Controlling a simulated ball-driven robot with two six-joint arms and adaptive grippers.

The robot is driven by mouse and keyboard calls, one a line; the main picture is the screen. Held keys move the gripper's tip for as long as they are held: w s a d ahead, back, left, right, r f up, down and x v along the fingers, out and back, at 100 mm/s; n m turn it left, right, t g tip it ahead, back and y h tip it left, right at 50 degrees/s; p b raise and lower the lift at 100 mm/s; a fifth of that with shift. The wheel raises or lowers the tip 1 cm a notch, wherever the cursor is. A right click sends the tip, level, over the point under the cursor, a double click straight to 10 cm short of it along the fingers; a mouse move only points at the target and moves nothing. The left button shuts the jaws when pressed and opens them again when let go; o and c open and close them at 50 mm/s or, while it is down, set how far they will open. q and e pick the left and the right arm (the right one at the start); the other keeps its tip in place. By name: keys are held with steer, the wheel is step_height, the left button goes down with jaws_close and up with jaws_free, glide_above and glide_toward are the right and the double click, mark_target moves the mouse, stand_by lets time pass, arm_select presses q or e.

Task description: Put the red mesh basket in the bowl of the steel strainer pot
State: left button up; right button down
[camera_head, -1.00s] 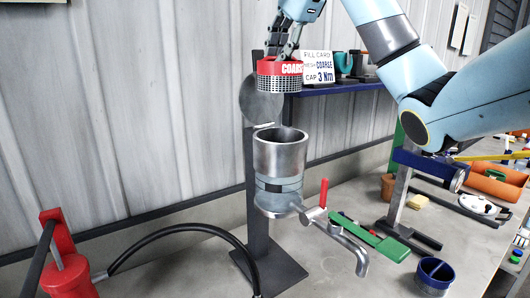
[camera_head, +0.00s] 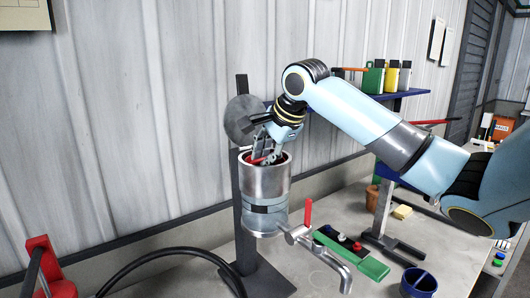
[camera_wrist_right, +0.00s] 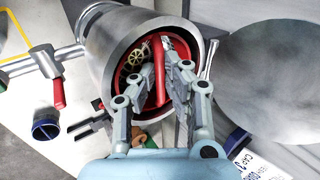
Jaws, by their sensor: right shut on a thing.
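The steel strainer pot (camera_head: 265,187) is an upright cylinder on a dark stand, with a tap and a red lever low on its side. The red mesh basket (camera_wrist_right: 159,70) is down inside the pot's mouth in the right wrist view, and its crossbar and ring show. In the head view only a bit of its red shows at the rim. My right gripper (camera_head: 268,156) reaches down into the mouth, shut on the basket. In the right wrist view its fingers are on either side of the crossbar. The basket's underside is hidden. My left gripper is out of view.
A round steel lid (camera_head: 242,120) stands behind the pot's mouth. A blue shelf (camera_head: 385,100) with several coloured containers is behind my right arm. A green tray (camera_head: 358,262) and a blue cup (camera_head: 418,282) are on the bench at right. A black hose curves at lower left.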

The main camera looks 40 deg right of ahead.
steer(key=c, duration=1.4)
jaws_free()
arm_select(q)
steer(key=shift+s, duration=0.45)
